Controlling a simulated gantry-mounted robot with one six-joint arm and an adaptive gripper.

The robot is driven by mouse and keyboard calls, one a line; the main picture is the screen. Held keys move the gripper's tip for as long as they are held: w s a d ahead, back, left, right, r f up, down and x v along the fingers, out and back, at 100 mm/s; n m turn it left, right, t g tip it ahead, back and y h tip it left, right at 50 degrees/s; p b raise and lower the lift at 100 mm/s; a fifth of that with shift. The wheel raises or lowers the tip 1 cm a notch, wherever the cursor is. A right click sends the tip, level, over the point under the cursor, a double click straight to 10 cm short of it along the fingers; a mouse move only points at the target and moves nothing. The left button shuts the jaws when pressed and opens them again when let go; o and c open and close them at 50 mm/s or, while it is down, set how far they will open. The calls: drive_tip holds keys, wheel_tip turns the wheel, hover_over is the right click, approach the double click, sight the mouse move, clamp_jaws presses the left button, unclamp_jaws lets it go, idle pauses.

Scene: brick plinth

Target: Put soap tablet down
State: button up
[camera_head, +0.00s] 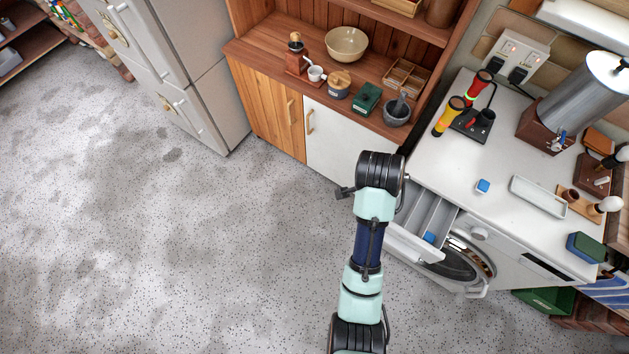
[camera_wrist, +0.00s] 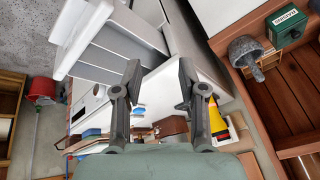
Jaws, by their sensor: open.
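A blue-and-white soap tablet (camera_head: 482,186) lies on the white counter (camera_head: 440,150). A blue piece (camera_head: 429,237), seemingly another tablet, lies in the pulled-out washing machine drawer (camera_head: 445,217), which has several compartments. My gripper (camera_wrist: 154,85) is open in the wrist view, with nothing held between its fingers. The drawer (camera_wrist: 110,50) shows beyond and above the left finger, apart from it. A small blue spot (camera_wrist: 138,109) shows between the fingers, farther off on the counter. In the head view my arm hides the fingers.
The washer door (camera_head: 465,265) is below the drawer. A flashlight charging stand (camera_head: 472,124), a shallow white tray (camera_head: 538,197) and a metal urn (camera_head: 585,95) stand on the counter. A wooden cabinet (camera_head: 275,95) with a mortar (camera_head: 397,112) is behind my arm. The floor at left is clear.

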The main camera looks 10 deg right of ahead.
drive_tip(key=a+r+n+t+y, duration=0.1)
drive_tip(key=a+r+n+t, duration=0.2)
drive_tip(key=a+r+n, duration=0.2)
drive_tip(key=s+a+r+n+t+y, duration=0.1)
drive_tip(key=a+r+n, duration=0.4)
drive_tip(key=a, duration=0.6)
drive_tip(key=s+a+r+n+t+y, duration=0.1)
drive_tip(key=a+r+n+t+y, duration=0.1)
drive_tip(key=a+r+n+t, duration=0.4)
drive_tip(key=a+n, duration=0.1)
drive_tip(key=a, duration=0.1)
drive_tip(key=shift+a+n, duration=0.3)
drive_tip(key=shift+n, duration=0.1)
